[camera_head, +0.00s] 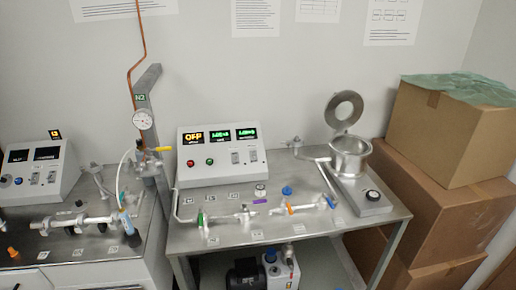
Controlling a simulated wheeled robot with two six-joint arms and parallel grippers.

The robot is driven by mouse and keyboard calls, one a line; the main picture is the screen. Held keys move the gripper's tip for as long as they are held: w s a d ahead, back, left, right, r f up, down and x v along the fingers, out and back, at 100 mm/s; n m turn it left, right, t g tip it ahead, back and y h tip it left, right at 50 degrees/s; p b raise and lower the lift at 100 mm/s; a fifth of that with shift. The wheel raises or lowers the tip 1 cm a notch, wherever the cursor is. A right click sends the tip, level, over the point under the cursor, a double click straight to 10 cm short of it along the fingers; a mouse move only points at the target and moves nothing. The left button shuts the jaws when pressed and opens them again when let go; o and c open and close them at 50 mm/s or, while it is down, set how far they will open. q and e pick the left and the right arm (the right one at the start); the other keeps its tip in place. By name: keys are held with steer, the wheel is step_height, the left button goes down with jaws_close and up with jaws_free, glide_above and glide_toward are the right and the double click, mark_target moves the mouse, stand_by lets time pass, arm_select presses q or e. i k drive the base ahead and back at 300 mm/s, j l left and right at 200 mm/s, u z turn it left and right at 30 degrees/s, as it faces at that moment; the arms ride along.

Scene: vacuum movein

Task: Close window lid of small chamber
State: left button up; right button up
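The small chamber (350,158) is a metal cylinder on a flat base at the right end of the metal table. Its round window lid (335,115) is a metal ring with a small pane in the middle. The lid stands raised, tilted up behind the chamber's rim, so the chamber's top is open. The hinge between lid and chamber is too small to make out. Neither of my grippers shows in the head view.
A control box (222,155) with lit displays stands left of the chamber. Pipes and valves (245,214) run along the table front. Stacked cardboard boxes (445,135) stand close on the right. A gauge post (147,120) and a second bench (75,262) are at left.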

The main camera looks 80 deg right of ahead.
mark_target(340, 125)
steer(key=z, duration=3.6)
steer(key=i+l+u, duration=0.2)
steer(key=i+l, duration=0.15)
steer(key=i+l+u, duration=0.2)
steer(key=l, duration=0.4)
steer(key=i, duration=0.1)
